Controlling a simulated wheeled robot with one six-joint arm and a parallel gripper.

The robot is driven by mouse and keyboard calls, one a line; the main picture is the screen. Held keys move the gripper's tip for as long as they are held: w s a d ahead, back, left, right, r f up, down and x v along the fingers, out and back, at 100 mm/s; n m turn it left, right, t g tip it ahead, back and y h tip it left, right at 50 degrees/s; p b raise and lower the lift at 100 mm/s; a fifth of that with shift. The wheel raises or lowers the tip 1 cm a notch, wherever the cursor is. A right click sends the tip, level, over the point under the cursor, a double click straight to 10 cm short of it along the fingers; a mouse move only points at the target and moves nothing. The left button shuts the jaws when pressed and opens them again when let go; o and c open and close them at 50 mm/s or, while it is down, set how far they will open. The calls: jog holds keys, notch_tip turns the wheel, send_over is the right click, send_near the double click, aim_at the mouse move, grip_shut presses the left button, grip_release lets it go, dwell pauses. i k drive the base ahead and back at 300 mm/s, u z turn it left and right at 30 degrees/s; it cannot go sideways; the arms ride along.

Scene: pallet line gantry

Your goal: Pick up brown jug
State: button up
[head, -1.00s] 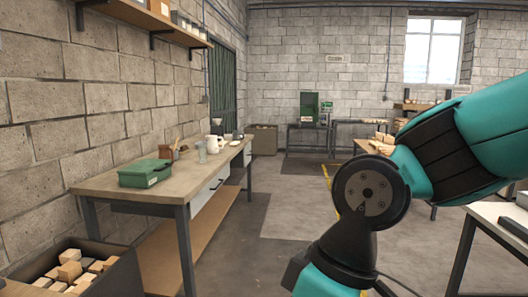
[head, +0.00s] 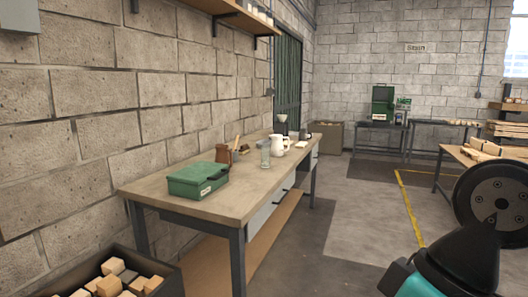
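A small brown jug (head: 223,154) stands on the wooden workbench (head: 160,190) against the left wall, behind the green toolbox. A thin brown handle or stick (head: 236,142) rises beside it; I cannot tell whether it belongs to the jug. A clear glass (head: 265,152) and a white pitcher (head: 277,145) stand to the right of the jug. My arm shows at the lower right of the head view, well away from the bench.
A green toolbox (head: 198,180) sits near the bench's front end, partly in front of the jug. A dark crate of wood blocks (head: 172,284) stands at the lower left. A shelf (head: 228,14) hangs above the bench. The floor (head: 345,215) right of the bench is clear.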

aim_at(222, 156)
jog(key=i, duration=1.35)
jog(key=z, duration=0.25)
jog(key=k, duration=1.05)
jog(key=z, duration=0.85)
jog(key=i, duration=2.35)
jog(key=u, duration=0.5)
jog(key=i, duration=1.35)
jog(key=u, duration=1.5)
jog(key=i, duration=0.95)
jog(key=u, duration=1)
